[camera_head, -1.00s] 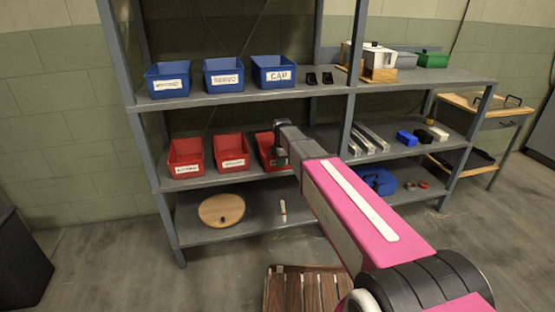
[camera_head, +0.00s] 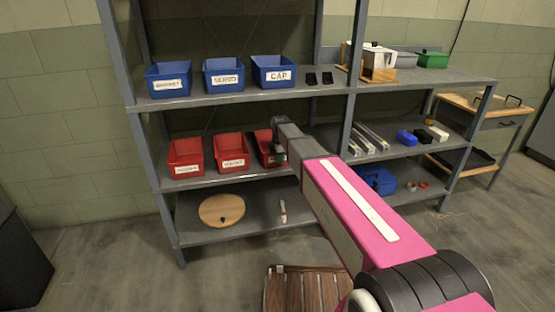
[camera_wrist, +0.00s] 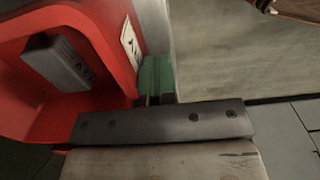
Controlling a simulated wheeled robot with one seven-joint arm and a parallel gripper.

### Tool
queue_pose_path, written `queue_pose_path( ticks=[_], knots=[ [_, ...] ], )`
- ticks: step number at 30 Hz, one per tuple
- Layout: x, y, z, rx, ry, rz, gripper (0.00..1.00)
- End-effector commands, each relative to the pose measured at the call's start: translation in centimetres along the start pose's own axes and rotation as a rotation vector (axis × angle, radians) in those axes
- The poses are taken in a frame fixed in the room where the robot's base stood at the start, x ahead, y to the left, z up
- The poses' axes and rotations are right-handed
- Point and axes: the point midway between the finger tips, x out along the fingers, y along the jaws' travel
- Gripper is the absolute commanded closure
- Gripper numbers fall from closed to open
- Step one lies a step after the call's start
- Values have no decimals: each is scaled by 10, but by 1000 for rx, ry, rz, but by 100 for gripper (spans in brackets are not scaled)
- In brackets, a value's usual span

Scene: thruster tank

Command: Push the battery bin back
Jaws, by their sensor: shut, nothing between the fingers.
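Three red bins stand on the middle shelf. The rightmost red bin (camera_head: 263,146) is partly hidden behind my gripper, and its label cannot be read in the head view. In the wrist view this red bin (camera_wrist: 108,25) has a white label on its front and a grey block (camera_wrist: 62,62) inside. My gripper (camera_head: 278,158) is at the front right of this bin. Its green fingers (camera_wrist: 155,78) are shut and empty, right beside the label. I cannot tell whether they touch the bin. The other red bins, left (camera_head: 186,158) and middle (camera_head: 231,152), have blurred labels.
Blue bins (camera_head: 223,76) stand on the upper shelf above. Grey bars (camera_head: 370,137) lie right of my gripper behind a shelf post (camera_head: 346,125). A round wooden disc (camera_head: 222,210) lies on the lower shelf. A wooden pallet (camera_head: 305,290) is on the floor.

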Motion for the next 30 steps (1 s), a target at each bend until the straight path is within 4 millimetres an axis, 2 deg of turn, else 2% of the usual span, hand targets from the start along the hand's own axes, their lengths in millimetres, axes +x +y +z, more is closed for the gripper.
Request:
queue_pose_path(
  ticks=[8, 30],
  knots=[
    [0, 10, 0, 0, 0, 1, 100],
    [-2, -4, 0, 0, 0, 0, 100]
  ],
)
